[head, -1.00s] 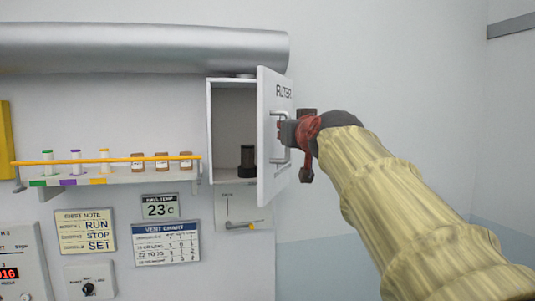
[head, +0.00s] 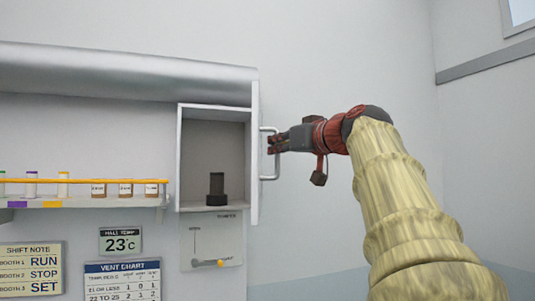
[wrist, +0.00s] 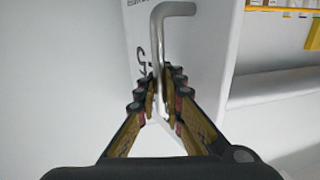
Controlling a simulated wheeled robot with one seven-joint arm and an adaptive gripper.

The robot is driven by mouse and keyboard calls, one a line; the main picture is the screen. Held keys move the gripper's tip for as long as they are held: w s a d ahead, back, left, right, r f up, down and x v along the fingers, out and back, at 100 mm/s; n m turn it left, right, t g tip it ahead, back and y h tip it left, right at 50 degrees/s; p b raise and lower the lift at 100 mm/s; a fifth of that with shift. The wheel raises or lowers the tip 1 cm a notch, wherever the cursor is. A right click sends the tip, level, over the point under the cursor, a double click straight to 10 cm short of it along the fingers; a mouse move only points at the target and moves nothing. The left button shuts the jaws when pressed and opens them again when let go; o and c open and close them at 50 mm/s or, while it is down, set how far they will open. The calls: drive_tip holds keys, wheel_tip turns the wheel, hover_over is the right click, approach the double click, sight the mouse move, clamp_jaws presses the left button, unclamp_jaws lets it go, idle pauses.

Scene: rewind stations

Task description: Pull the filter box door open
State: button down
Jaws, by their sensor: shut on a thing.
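The filter box (head: 182,160) is a white box on the wall with a grey inside, and a dark cylindrical part (head: 216,188) stands on its floor. Its door (head: 255,155) stands open on the right side, seen nearly edge-on in the head view. A metal bar handle (head: 277,168) sticks out from the door's outer face. My gripper (head: 272,145) is at the handle, to the right of the door. In the wrist view, the fingers (wrist: 161,100) are closed around the handle's upright bar (wrist: 159,60), with the white door face (wrist: 200,50) behind it.
A large grey duct (head: 120,75) runs above the box. A shelf with a yellow rail (head: 80,181) holds small bottles and spools at left. A small lever panel (head: 212,243) sits below the box. The wall to the right is clear.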

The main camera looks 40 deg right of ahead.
drive_tip(key=s+d+n+y+p, duration=0.3)
drive_tip(key=d+n+y+p, duration=0.1)
drive_tip(key=d+y, duration=0.3)
drive_tip(key=shift+s+d+f+n+p, duration=0.25)
drive_tip(key=shift+d+n+p, duration=0.2)
drive_tip(key=shift+d, duration=0.35)
drive_tip(key=c, duration=2.2)
unclamp_jaws()
drive_tip(key=shift+s+d, duration=0.1)
drive_tip(key=shift+s, duration=0.15)
drive_tip(key=shift+o, duration=1.2)
drive_tip(key=shift+r, duration=0.2)
drive_tip(key=s+d, duration=0.2)
drive_tip(key=s, duration=0.9)
drive_tip(key=shift+s, duration=0.35)
